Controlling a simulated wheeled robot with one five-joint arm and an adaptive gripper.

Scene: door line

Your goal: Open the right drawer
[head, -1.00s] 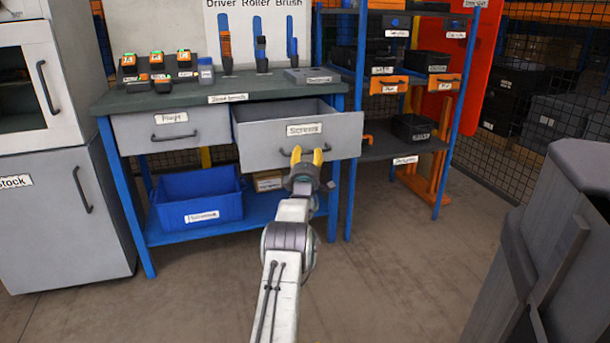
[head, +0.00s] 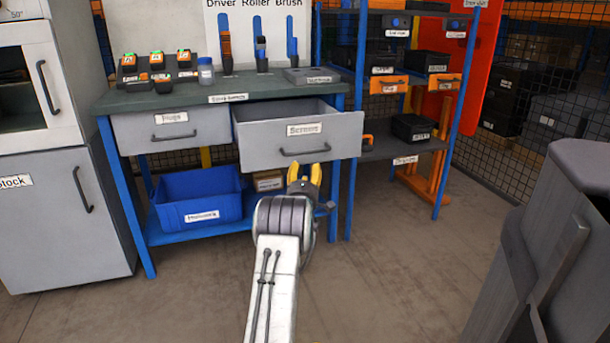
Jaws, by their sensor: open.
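The right drawer (head: 268,143) of the workbench is grey, with a white label that looks like "Screws". It is pulled out from the bench, and its open top shows. Its dark bar handle (head: 304,151) is on the front, clear to see. My gripper (head: 304,173) has yellow fingertips, spread apart and empty. In the picture it is just below the handle and apart from it. My arm hides part of the space under the drawer.
The left drawer (head: 173,141) is shut. A blue bin (head: 197,196) sits on the bench's lower shelf (head: 168,238). A blue-framed shelf rack (head: 455,100) stands right of the bench. A grey cabinet (head: 65,222) is at left. The floor before the bench is clear.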

